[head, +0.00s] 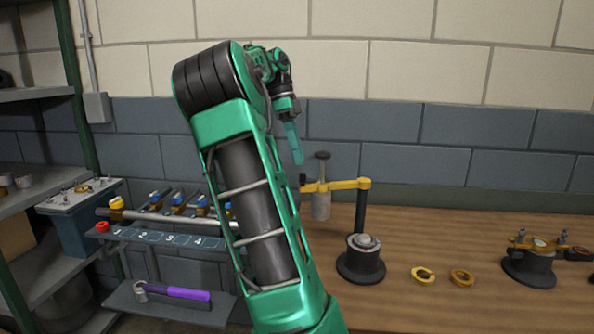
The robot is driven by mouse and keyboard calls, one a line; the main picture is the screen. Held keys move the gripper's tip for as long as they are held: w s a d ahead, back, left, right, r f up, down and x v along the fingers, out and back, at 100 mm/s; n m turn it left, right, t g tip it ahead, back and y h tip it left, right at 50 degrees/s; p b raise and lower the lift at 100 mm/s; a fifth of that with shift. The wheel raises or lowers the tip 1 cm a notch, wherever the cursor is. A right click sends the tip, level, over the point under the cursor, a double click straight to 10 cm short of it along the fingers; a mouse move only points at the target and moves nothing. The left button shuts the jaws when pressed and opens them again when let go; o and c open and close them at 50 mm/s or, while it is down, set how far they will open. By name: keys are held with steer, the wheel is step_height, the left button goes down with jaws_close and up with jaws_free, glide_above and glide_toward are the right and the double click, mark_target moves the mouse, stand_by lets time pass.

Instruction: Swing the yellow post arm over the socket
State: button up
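The yellow post arm (342,185) sits on top of a dark upright post (361,211) and points left from it. A grey cylinder (320,207) hangs under its left end, with a T-shaped grey handle (322,168) above. The black round socket (361,268) stands on the table at the post's foot, with a light grey round piece in its top. The yellow arm's free end is left of the socket, not above it. My gripper (296,150) points down, up and left of the yellow arm, apparently apart from it. Its fingers overlap in view, so its opening cannot be told.
Two yellow rings (423,275) (461,277) lie right of the socket. A black fixture (531,262) with a yellow clamp stands farther right. A numbered rack (165,238) and a purple-handled tool (183,293) are at left. My arm hides the table's left part.

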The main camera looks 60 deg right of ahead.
steer(key=w+r+m, duration=0.3)
steer(key=r+m, duration=0.2)
steer(key=m, duration=0.1)
steer(key=shift+g, duration=0.3)
steer(key=x, duration=1)
steer(key=shift+d+f, duration=0.15)
steer(key=shift+f, duration=0.2)
